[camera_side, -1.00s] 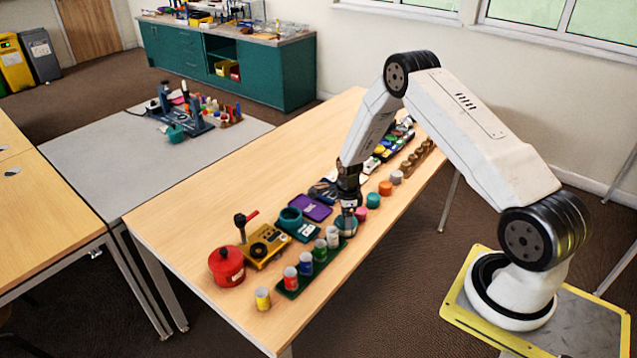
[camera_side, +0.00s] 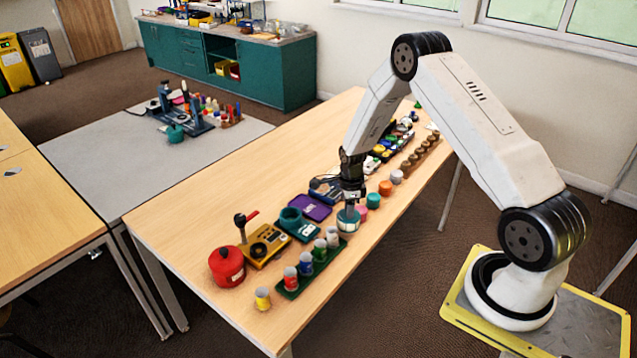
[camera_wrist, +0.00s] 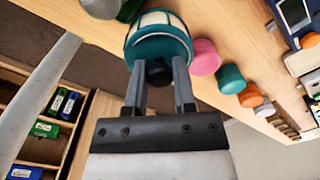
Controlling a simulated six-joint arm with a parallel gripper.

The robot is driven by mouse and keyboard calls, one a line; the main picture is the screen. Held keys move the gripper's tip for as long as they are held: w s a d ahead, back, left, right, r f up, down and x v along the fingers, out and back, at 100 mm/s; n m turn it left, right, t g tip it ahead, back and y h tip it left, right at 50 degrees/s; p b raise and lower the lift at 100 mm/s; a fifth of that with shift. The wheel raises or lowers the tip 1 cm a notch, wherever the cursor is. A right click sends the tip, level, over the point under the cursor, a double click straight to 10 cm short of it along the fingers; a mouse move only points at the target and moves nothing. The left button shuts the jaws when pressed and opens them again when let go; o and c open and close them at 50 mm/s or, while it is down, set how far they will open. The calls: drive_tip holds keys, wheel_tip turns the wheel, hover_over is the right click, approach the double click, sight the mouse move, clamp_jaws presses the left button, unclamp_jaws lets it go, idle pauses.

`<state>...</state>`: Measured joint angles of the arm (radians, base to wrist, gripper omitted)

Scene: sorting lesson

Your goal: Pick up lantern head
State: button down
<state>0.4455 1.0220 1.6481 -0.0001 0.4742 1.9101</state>
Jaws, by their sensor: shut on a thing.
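The lantern head (camera_side: 347,218) is a round teal and pale piece, close to the near end of the row of coloured pots in the side view. My gripper (camera_side: 349,200) points down over it and is shut on its top. In the wrist view the fingers (camera_wrist: 160,78) close on a dark knob at the middle of the lantern head (camera_wrist: 158,38). Its teal rim and pale panels show beyond the fingers. Whether its base still touches the table, I cannot tell.
A row of pink (camera_side: 361,213), teal (camera_side: 373,201), orange (camera_side: 385,188) and grey pots runs close behind the lantern head. A green rack of small cans (camera_side: 305,272) stands nearer the camera. A purple tray (camera_side: 311,207) lies to the left.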

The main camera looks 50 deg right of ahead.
drive_tip(key=s+a+r, duration=0.4)
drive_tip(key=s+r, duration=0.5)
drive_tip(key=s, duration=0.3)
drive_tip(key=shift+a, duration=0.3)
drive_tip(key=shift+s, duration=0.1)
idle(0.3)
drive_tip(key=w+a+n, duration=0.3)
drive_tip(key=w+n, duration=0.3)
drive_tip(key=w, duration=2.1)
drive_tip(key=shift+w+f+t, duration=0.3)
drive_tip(key=shift+f, duration=0.1)
drive_tip(key=shift+f, duration=0.2)
